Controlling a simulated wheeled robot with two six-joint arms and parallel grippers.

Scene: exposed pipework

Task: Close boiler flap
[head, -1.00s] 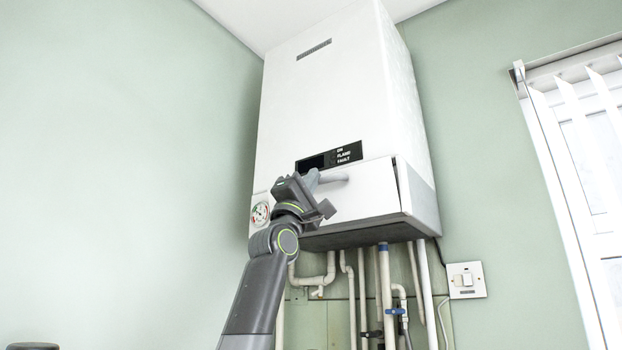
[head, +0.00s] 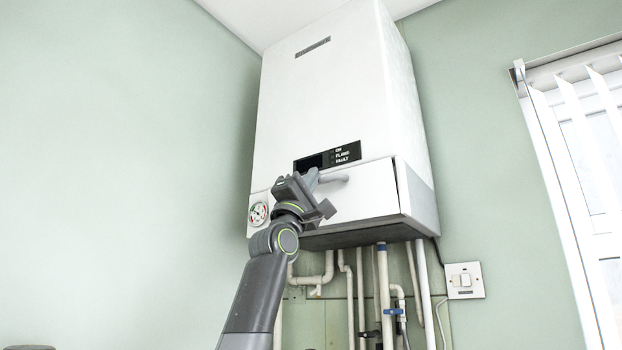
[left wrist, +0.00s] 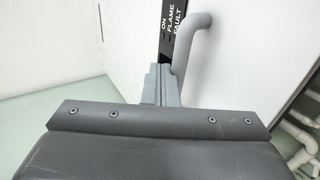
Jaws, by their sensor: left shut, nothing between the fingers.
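The white boiler (head: 330,95) hangs on the wall. Its flap (head: 370,195) is the white lower front panel, with a grey bar handle (head: 335,178). A dark gap shows along the flap's right edge, so it does not look flush there. My left gripper (head: 309,179) is shut and empty, at the flap's upper left by the handle's left end. In the left wrist view, the shut fingers (left wrist: 155,84) point at the boiler front beside the curved handle (left wrist: 197,45). I cannot tell whether they touch it. My arm hides the flap's left part. My right gripper is not in view.
A black display panel (head: 328,157) sits just above the flap and a round gauge (head: 259,214) to its left. Several pipes (head: 384,290) run below the boiler. A wall switch (head: 464,281) and window blinds (head: 575,170) are at the right. The left wall side is clear.

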